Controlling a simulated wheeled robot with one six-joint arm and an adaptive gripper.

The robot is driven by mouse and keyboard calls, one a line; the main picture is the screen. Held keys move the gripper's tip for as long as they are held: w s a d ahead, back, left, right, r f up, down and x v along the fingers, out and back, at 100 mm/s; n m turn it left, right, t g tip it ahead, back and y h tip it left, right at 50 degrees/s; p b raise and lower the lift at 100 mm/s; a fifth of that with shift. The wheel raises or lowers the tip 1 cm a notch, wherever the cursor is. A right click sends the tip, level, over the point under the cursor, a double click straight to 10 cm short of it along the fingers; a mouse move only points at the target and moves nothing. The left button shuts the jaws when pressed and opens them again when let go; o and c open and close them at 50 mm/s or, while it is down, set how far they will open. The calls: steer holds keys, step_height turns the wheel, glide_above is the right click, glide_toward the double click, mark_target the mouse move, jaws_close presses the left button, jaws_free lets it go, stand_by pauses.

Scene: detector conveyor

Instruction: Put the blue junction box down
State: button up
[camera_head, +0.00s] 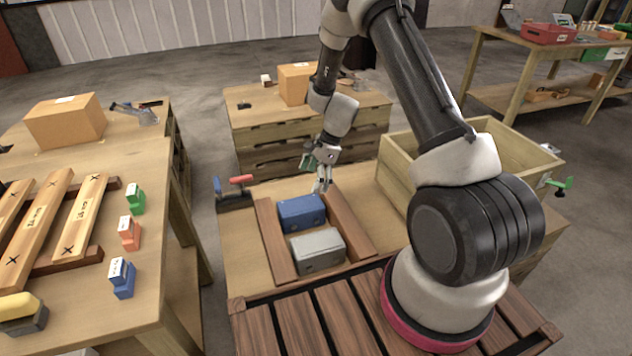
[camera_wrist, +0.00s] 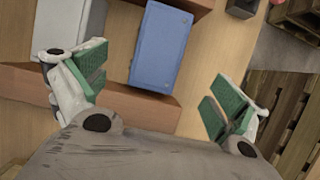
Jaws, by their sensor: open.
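The blue junction box (camera_head: 301,213) rests on the wooden table between two brown wooden rails, behind a grey box (camera_head: 317,249). In the wrist view the blue junction box (camera_wrist: 161,48) lies flat beyond the fingertips, with the grey box (camera_wrist: 70,27) to its left. My gripper (camera_head: 322,185) hangs above and behind the blue box, near the right rail. In the wrist view my gripper (camera_wrist: 158,88) has its green-padded fingers spread wide with nothing between them. It is apart from the blue box.
The left rail (camera_head: 274,240) and right rail (camera_head: 351,225) flank the boxes. A large wooden crate (camera_head: 400,168) stands to the right. A red-handled tool (camera_head: 236,190) lies at the back left. A side table (camera_head: 152,290) at left bears planks and several small blocks.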

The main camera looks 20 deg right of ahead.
steer(key=s+d+r+n+t, duration=0.1)
steer(key=s+r+n, duration=0.2)
steer(key=r, duration=0.6)
steer(key=s+d+r+n+h, duration=0.1)
steer(key=s+r+n, duration=0.2)
steer(key=r, duration=0.6)
steer(key=s+d+r+n+t, duration=0.1)
steer(key=s+d+r+n, duration=0.15)
steer(key=r, duration=0.65)
steer(key=s+d+r+n+h, duration=0.1)
steer(key=s+d+r+n, duration=0.1)
steer(key=s, duration=0.6)
steer(key=s+d+r+n+t+h, duration=0.1)
steer(key=s+d+r+n, duration=0.1)
steer(key=s+r+n, duration=0.2)
steer(key=s+d+r+n+t+h, duration=0.1)
steer(key=s+r, duration=0.4)
steer(key=s, duration=0.6)
steer(key=shift+s+d+n, duration=0.3)
steer(key=shift+d+n, duration=0.15)
steer(key=shift+n, duration=0.8)
